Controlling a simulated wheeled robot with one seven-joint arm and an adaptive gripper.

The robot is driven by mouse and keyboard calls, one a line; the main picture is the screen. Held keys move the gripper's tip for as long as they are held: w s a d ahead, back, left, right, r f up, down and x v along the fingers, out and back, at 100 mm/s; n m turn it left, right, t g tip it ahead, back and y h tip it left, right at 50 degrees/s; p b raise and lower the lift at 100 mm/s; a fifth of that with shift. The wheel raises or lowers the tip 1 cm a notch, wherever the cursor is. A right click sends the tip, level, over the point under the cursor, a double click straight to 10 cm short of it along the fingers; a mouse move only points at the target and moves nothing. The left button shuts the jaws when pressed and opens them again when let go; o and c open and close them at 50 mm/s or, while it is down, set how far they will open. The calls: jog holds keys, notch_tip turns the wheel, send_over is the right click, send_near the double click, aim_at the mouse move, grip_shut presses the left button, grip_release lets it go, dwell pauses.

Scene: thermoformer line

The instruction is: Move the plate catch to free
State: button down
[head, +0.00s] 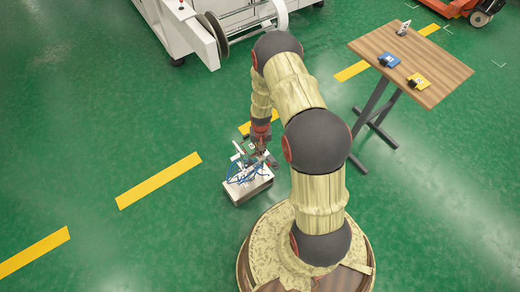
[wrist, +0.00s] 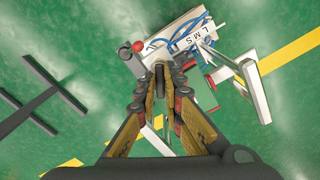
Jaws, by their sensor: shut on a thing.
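A pale box-shaped unit (head: 250,188) with blue hoses stands low in front of my base. In the wrist view its top (wrist: 188,28) shows blue tubes, the letters L, M and S, and a red ball knob (wrist: 138,46) on a grey lever at the left. My gripper (wrist: 168,72) points at the unit's near edge, right of and below the red knob. Its fingers are close together on a small part there, which looks like the plate catch but is mostly hidden by the fingertips. In the head view my gripper (head: 262,152) is just above the unit.
A pale plate-like piece (wrist: 254,88) and a red-edged frame stick out right of my fingers. A wooden table (head: 440,88) at the upper right bears blue and yellow items and a small grey one. A white machine (head: 205,35) stands behind. Green floor is clear at left.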

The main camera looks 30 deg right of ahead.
jog(key=m, duration=0.4)
jog(key=m+p, duration=0.1)
jog(key=m, duration=0.1)
jog(key=shift+s+d, duration=0.25)
jog(key=m, duration=0.5)
jog(key=shift+s+m, duration=0.2)
jog(key=shift+m, duration=0.1)
jog(key=shift+p, duration=0.3)
jog(key=c, duration=2)
grip_release()
jog(key=shift+o, duration=0.4)
notch_tip(320, 180, up, 12)
